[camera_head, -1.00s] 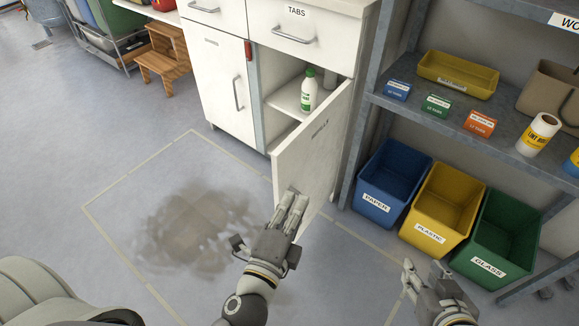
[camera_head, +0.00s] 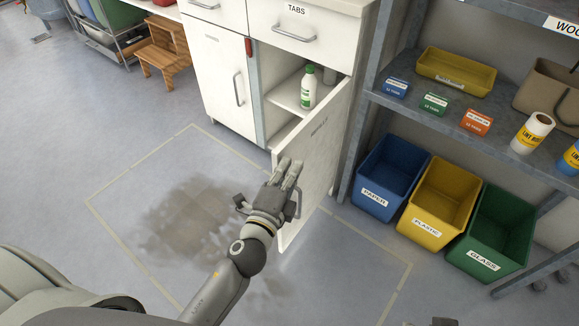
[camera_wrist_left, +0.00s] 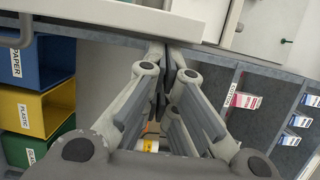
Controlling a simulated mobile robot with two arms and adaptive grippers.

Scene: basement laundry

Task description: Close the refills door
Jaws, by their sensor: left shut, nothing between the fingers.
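The white refills door (camera_head: 318,150) stands swung open from the lower right of the cabinet, its labelled outer face toward me. Its handle (camera_head: 297,207) is partly hidden behind my left gripper. My left gripper (camera_head: 289,166) is shut and empty, its fingertips in front of the door's lower free-edge side. In the left wrist view the shut fingers (camera_wrist_left: 168,62) point up toward the door's pale edge (camera_wrist_left: 120,14); I cannot tell if they touch it. A sliver of my right gripper (camera_head: 444,322) shows at the bottom edge; its fingers cannot be made out.
A white-green bottle (camera_head: 308,88) stands on the shelf inside the cabinet. Right of the door are a metal shelf (camera_head: 405,101) and blue (camera_head: 375,204), yellow (camera_head: 415,238) and green (camera_head: 470,262) bins. The floor left of the door is clear, with a dark stain (camera_head: 190,220).

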